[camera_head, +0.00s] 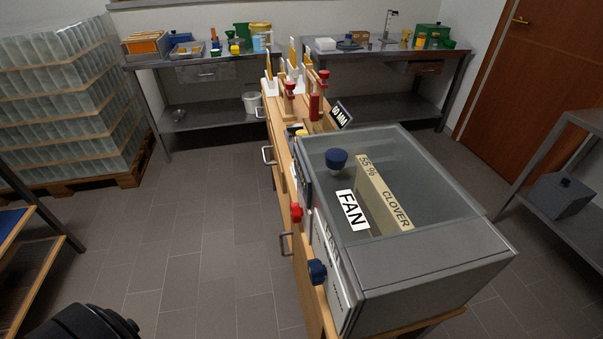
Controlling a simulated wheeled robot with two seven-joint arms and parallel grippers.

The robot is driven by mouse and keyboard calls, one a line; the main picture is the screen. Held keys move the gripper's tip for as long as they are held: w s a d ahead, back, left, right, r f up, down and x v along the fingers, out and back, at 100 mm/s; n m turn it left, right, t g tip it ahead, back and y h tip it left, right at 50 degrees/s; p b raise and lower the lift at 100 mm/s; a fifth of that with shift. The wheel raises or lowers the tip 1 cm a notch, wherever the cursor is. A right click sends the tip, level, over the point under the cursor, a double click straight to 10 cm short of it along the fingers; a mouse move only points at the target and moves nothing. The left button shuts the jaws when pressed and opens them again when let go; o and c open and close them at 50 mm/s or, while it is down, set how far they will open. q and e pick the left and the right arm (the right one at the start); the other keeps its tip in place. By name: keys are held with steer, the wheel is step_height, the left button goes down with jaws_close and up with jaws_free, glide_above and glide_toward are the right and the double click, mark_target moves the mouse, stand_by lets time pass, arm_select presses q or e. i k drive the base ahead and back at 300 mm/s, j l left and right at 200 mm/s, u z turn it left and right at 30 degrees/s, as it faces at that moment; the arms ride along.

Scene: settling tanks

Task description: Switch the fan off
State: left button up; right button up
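A grey cabinet (430,265) with a glass top stands on the wooden bench. A white FAN label (352,210) shows near the front edge of its top. A red knob (296,212) sticks out from the front face, close to that label. A blue knob (317,271) sits lower on the same face, beside another label that is hard to read. Under the glass is a block (383,196) marked "55 % CLOVER". The knobs' settings cannot be read from here. A black part of my own arm shows at the bottom left. Neither gripper is in view.
Red clamps (314,105) and a "60 MM" sign (341,114) stand farther along the bench. Drawer handles (286,243) stick out at its front. The tiled floor (205,250) left of the bench is clear.

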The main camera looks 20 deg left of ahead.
mark_target(296, 211)
steer(key=j+u, duration=0.15)
steer(key=u, duration=0.6)
